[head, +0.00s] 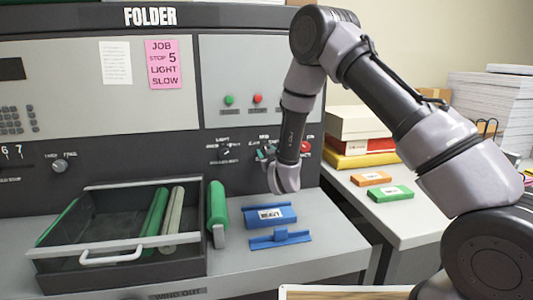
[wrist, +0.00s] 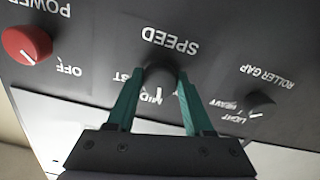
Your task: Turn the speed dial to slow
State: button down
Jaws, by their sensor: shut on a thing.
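The speed dial (wrist: 160,74) is a dark round knob under the SPEED label on the black panel, which appears upside down in the wrist view. My gripper (wrist: 161,78) has its two green fingers closed on either side of the knob. A white mark shows by MID below the knob; I cannot tell exactly where the pointer stands. The FAST label is partly covered by the left finger, and the slow label is hidden behind the right finger. In the head view my gripper (head: 266,153) is at the panel and the dial is hidden.
The red power knob (wrist: 27,45) and the roller gap knob (wrist: 262,101) flank the speed dial.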

jog(key=shift+d+n, duration=0.1)
jog(key=shift+n, duration=4.6)
jog(key=shift+c, duration=1.5)
grip_release()
jog(key=v, duration=1)
jog(key=shift+s, duration=0.4)
